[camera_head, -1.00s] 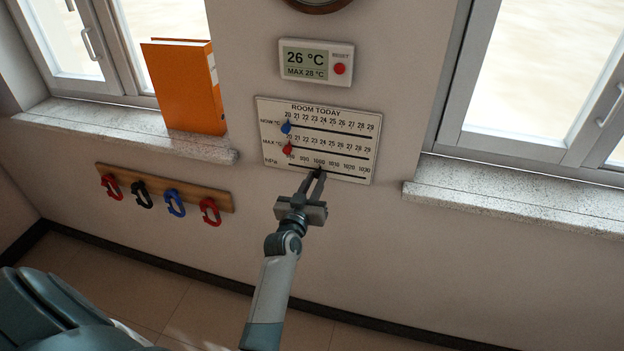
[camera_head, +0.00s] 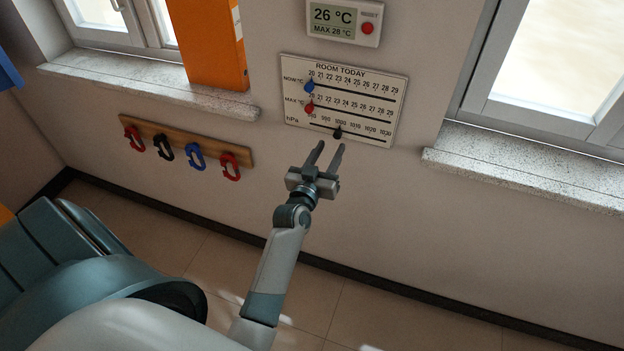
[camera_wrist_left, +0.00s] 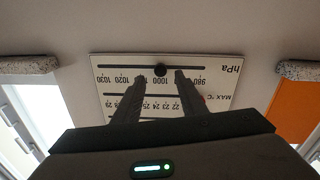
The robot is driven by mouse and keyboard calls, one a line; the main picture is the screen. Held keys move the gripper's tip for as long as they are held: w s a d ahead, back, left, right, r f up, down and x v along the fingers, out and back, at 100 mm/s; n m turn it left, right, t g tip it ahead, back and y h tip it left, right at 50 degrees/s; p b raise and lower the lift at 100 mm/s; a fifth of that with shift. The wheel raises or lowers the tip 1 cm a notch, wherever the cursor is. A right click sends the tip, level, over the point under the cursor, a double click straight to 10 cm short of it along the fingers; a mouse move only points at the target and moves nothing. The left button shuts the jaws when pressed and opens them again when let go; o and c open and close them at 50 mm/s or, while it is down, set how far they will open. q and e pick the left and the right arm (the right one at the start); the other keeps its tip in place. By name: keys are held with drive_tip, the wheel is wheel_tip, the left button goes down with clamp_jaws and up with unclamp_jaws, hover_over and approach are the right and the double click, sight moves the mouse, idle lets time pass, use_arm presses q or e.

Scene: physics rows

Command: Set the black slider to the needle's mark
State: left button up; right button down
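The black slider (camera_head: 337,133) sits on the hPa line, the lowest line of the white ROOM TODAY board (camera_head: 398,112), close to the 1000 label. In the left wrist view the slider (camera_wrist_left: 160,70) also shows beside the 1000 label, upside down. My left gripper (camera_head: 330,146) is open and empty, its fingertips just below and in front of the slider, apart from it. In the left wrist view its fingers (camera_wrist_left: 157,78) stand on either side of the slider in the picture. No needle shows now. My right gripper is out of view.
A blue slider (camera_head: 309,87) and a red slider (camera_head: 308,108) sit at the left ends of the upper lines. A thermometer display (camera_head: 343,22) hangs above. Stone sills (camera_head: 150,88) (camera_head: 530,165) flank the board. A hook rail (camera_head: 185,147) is lower left.

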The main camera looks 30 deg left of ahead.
use_arm(q)
drive_tip(key=p+v, duration=0.3)
drive_tip(key=v, duration=1)
drive_tip(key=shift+f, duration=0.1)
drive_tip(key=s+d+f+m+g+h+b, duration=0.1)
drive_tip(key=s+d+f+g+b, duration=0.2)
drive_tip(key=f, duration=1)
drive_tip(key=s+d+f+m+g+h, duration=0.1)
drive_tip(key=s+d+f+g+h, duration=0.3)
drive_tip(key=f, duration=1)
drive_tip(key=s+d+f+m+g+y+b, duration=0.1)
drive_tip(key=s+d+f+m+b, duration=0.3)
drive_tip(key=f, duration=0.9)
drive_tip(key=s+f+g, duration=0.4)
drive_tip(key=s+f, duration=1.1)
drive_tip(key=s, duration=0.2)
drive_tip(key=s+a+f+g+b, duration=0.1)
drive_tip(key=s+f, duration=0.3)
drive_tip(key=s, duration=0.5)
drive_tip(key=s+a+f+g, duration=0.3)
drive_tip(key=s+f, duration=0.1)
drive_tip(key=s, duration=0.5)
drive_tip(key=shift+a+f+m+g+b, duration=0.15)
drive_tip(key=shift+f+m+g+b, duration=0.05)
drive_tip(key=shift+m+g+b, duration=0.15)
